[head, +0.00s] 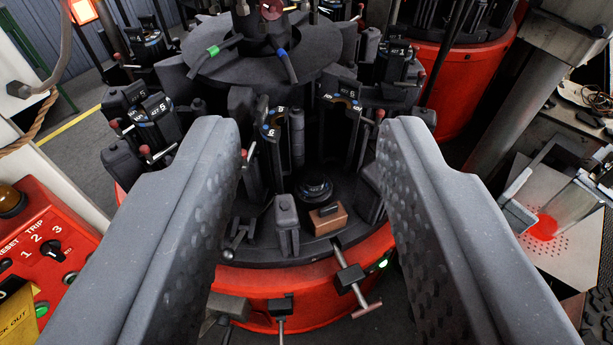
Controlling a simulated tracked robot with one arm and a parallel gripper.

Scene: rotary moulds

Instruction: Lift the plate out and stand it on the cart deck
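My gripper (312,150) is open. Its two thick grey dimpled fingers stand wide apart, with nothing between them touching either finger. Beyond and between them is a rotary mould machine (325,285) with a red base and dark stations around a central hub. The station facing me has upright dark mould parts (340,130) with numbered tops, a round black fitting (314,187) and a small brown block (328,219). I cannot tell which part is the plate. At the right, a pale perforated surface (560,262) may be the cart deck; the right finger partly covers its surroundings.
A red control box (45,245) with a selector knob and a yellow tag stands at the left. A clear-sided metal frame (565,190) with a red glow is at the right. T-handled clamps (355,285) project from the machine's front. A second red machine (455,80) stands behind.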

